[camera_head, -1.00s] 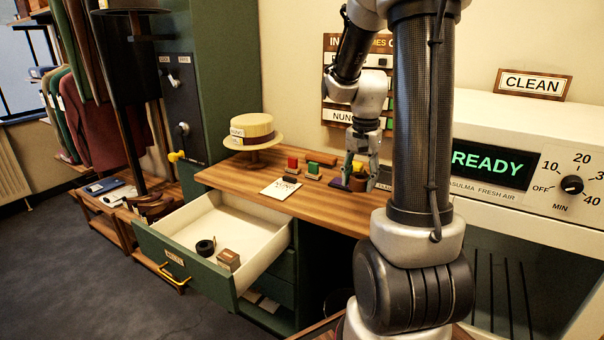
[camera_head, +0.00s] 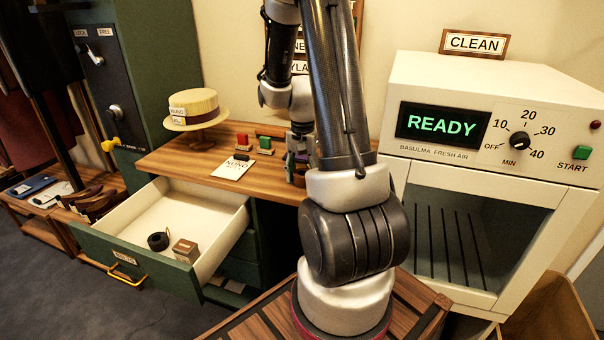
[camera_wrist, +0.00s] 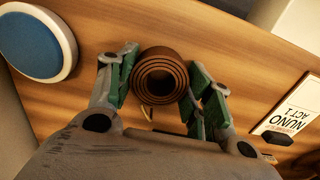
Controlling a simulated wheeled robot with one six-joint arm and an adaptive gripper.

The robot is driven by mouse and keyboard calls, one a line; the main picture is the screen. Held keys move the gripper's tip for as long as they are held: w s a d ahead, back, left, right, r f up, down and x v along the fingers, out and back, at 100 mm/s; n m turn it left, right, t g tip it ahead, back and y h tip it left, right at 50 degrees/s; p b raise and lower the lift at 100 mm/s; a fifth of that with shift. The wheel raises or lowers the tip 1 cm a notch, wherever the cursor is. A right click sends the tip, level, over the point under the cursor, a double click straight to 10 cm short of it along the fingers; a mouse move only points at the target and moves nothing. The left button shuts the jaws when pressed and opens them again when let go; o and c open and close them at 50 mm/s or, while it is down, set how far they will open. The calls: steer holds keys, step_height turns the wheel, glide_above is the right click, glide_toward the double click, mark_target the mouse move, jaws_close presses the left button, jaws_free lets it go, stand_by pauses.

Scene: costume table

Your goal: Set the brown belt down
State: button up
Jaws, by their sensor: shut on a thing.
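The brown belt is a tight roll (camera_wrist: 160,75) between the two green-padded fingers of my gripper (camera_wrist: 163,86) in the wrist view. My gripper is shut on it, with a finger on each side. In the head view my gripper (camera_head: 299,160) is low over the wooden tabletop (camera_head: 185,161), partly hidden by my arm. The belt cannot be made out clearly there. I cannot tell whether the roll touches the wood.
A white NUNO card (camera_head: 232,169), a red block (camera_head: 242,142) and a straw hat (camera_head: 194,108) are on the table. A round blue-topped thing (camera_wrist: 38,38) is near my gripper. The drawer (camera_head: 160,222) stands open. The READY machine (camera_head: 480,150) is at right.

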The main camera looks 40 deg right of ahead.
steer(key=shift+f, duration=0.15)
steer(key=o, duration=1.1)
step_height(320, 180, up, 12)
steer(key=s+a+r+n+t, duration=0.4)
steer(key=s+a+r+n, duration=0.6)
steer(key=s+a, duration=0.3)
steer(key=shift+s+a+r+n+t, duration=0.3)
steer(key=shift+s+a+r+n, duration=0.1)
steer(key=shift+s+n, duration=0.5)
